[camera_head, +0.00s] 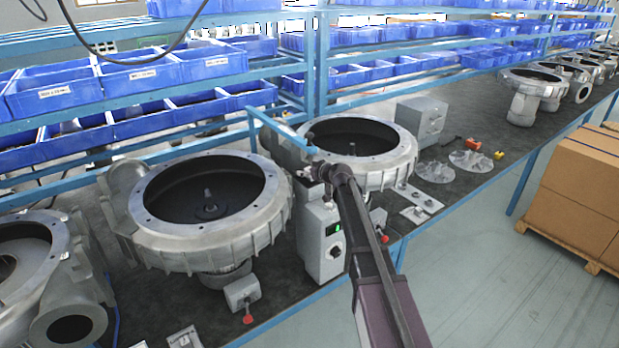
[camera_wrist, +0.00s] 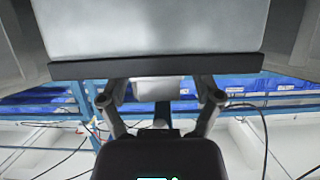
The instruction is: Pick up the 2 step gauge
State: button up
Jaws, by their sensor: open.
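I cannot clearly identify the 2 step gauge in either view. Small light metal plates (camera_head: 414,214) with raised parts lie on the dark bench right of the middle blower housing, in the head view; I cannot tell whether one is the gauge. My gripper (camera_head: 308,168) is open above the bench, at the front left rim of the middle blower housing (camera_head: 372,178) and over a grey control box (camera_head: 322,238). I cannot tell whether it touches either. In the wrist view its finger links show, and a large pale surface with a dark edge (camera_wrist: 155,66) fills the top.
Another open blower housing (camera_head: 215,240) stands to the left. Finned metal discs (camera_head: 438,172) and a grey box (camera_head: 422,120) lie farther right. Blue rails and shelves with blue bins (camera_head: 165,75) run behind. Cardboard boxes (camera_head: 580,190) stand right; the floor in front (camera_head: 480,280) is clear.

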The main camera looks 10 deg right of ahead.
jog(key=shift+w+a+f, duration=0.2)
jog(key=shift+w, duration=0.2)
grip_shut()
dwell(0.4)
